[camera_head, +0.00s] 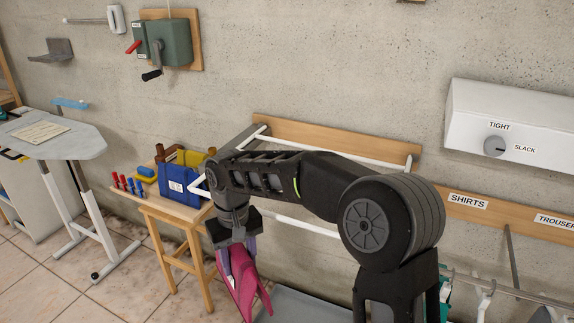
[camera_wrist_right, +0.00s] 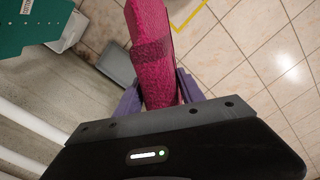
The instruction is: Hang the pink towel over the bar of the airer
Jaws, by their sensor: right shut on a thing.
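The pink towel (camera_head: 243,285) hangs folded from my right gripper (camera_head: 238,243), in front of the wall in the head view. It also shows in the right wrist view (camera_wrist_right: 150,45), between the purple fingers. My right gripper (camera_wrist_right: 158,95) is shut on it. The airer (camera_head: 335,139) is a wooden board on the wall with white bars. One white bar (camera_head: 306,226) shows below my right arm, which hides much of the airer. The towel hangs left of this bar and looks apart from it. White bars (camera_wrist_right: 30,122) show at the left in the right wrist view. My left gripper is out of view.
An ironing board (camera_head: 52,138) is further left. A grey tray (camera_wrist_right: 112,60) lies on the floor below. A rail with hangers (camera_head: 510,290) is at right.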

